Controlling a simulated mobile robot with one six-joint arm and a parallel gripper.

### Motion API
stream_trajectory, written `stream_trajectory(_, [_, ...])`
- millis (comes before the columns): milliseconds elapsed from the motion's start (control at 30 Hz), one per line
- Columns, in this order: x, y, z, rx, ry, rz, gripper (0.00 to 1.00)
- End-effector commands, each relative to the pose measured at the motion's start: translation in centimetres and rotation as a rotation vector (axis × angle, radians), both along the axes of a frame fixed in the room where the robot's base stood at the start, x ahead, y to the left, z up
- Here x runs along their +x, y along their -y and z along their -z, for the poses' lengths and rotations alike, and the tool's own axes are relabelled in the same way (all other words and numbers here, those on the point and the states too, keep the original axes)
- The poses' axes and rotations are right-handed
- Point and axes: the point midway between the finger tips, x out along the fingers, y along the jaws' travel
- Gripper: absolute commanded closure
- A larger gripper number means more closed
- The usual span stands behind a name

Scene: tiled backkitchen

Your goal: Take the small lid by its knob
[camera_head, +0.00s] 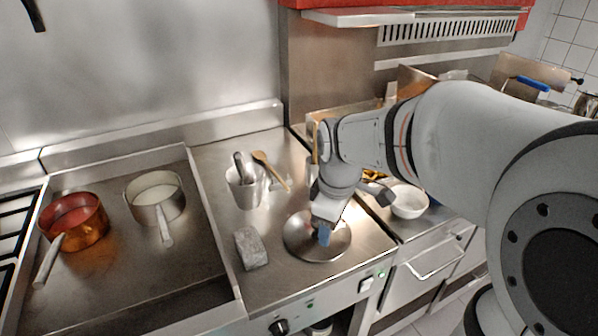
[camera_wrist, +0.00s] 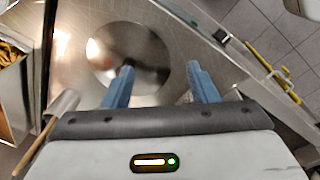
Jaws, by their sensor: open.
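A round, shiny metal disc, which looks like the small lid (camera_head: 297,247), lies on the steel counter near its front edge. It also shows in the wrist view (camera_wrist: 110,50), ahead of the fingers and mostly left of centre. My gripper (camera_head: 324,234) is over the disc, pointing down, with blue fingertips. In the wrist view my gripper (camera_wrist: 160,68) is open, its fingers spread with nothing held between them. The left finger overlaps the disc's lower part in the picture. I cannot make out the knob clearly, nor whether the fingers touch the disc.
A grey block (camera_head: 250,248) lies left of the disc. A white bowl (camera_head: 408,202) is at right.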

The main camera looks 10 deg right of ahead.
Motion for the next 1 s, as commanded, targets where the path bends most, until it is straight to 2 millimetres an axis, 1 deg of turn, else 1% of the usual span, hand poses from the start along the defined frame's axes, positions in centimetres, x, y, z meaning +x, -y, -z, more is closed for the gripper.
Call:
stream_trajectory(33, [1.7,0.1,-0.3,-0.013,-0.021,-0.123,0.47])
stream_trajectory(200, [6.2,0.4,0.1,-0.041,-0.067,-0.55,0.47])
stream_trajectory(300, [8.2,0.6,0.7,-0.048,-0.086,-0.744,0.47])
stream_trajectory(400, [9.5,0.6,1.1,-0.051,-0.097,-0.882,0.47])
stream_trajectory(500, [10.2,0.7,1.5,-0.051,-0.103,-0.963,0.47])
stream_trajectory(633, [10.5,0.6,2.5,-0.05,-0.107,-0.999,0.47])
stream_trajectory(867, [10.6,0.3,5.0,-0.051,-0.107,-1.0,0.47])
stream_trajectory(1000, [10.8,-0.4,7.1,-0.05,-0.11,-1.001,0.47])
